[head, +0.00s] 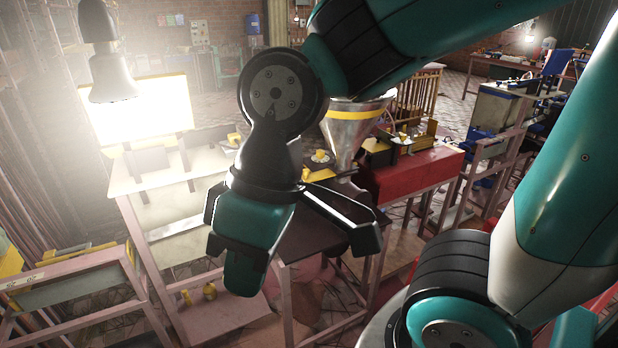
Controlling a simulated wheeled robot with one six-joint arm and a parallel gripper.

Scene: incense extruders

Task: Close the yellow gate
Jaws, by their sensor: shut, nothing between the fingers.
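A metal hopper (350,142) with a yellow band (357,114) stands behind my arm, right of centre. A flat yellow piece (319,175) shows near the hopper's lower end, partly hidden by my arm. I cannot tell whether it is the yellow gate or how far it is open. My gripper (243,275) hangs pointing down in front of the benches, left of and nearer than the hopper. It is shut and empty, apart from the yellow piece. My wrist hides part of the bench behind it.
A red bench (425,172) with small items stands right of the hopper. A pale shelf stand (160,183) is at left, with small yellow items (209,291) on its lower board. A low frame (70,280) stands front left. Bare floor shows between the benches.

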